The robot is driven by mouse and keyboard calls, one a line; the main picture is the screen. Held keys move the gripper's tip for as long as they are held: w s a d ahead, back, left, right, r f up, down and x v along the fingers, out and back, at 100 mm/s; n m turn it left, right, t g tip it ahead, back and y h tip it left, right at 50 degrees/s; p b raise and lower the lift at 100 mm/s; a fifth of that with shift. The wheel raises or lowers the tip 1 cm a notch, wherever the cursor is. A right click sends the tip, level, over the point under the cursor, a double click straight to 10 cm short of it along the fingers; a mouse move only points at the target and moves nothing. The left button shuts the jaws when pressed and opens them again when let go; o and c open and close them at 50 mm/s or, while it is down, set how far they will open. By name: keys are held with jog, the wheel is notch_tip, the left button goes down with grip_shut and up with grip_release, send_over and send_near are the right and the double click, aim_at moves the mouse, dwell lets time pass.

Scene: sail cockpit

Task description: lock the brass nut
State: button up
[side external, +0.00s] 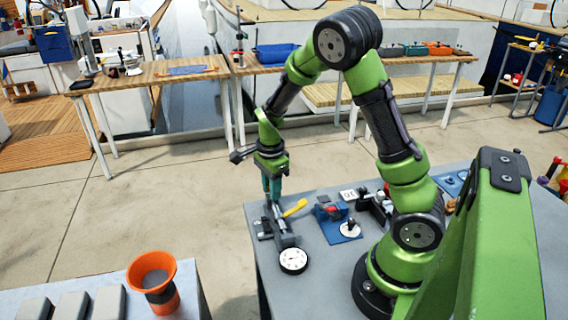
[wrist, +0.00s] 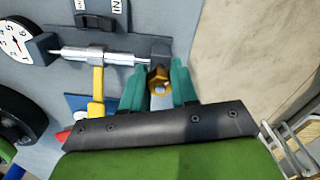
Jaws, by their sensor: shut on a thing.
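The brass nut (wrist: 161,75) shows in the wrist view near the right end of a silver shaft (wrist: 100,55), with a bright metal stub in front of it. My gripper (wrist: 159,88) has its teal fingers on either side of the nut and is shut on it. In the side external view my gripper (side external: 272,190) points down at the grey fixture (side external: 280,230) at the table's left edge, and the nut is hidden there. A yellow lever (wrist: 97,85) sticks out from the shaft beside the fingers; it also shows in the side external view (side external: 295,208).
A white dial (side external: 293,260) sits at the fixture's near end. A blue block (side external: 328,212) with a red part and a blue plate with a round white piece (side external: 349,228) stand to the right. The grey table (side external: 315,290) is clear in front. An orange funnel (side external: 152,272) stands on another surface.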

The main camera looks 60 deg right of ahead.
jog(key=m, duration=0.3)
jog(key=shift+m, duration=3.4)
jog(key=o, duration=0.6)
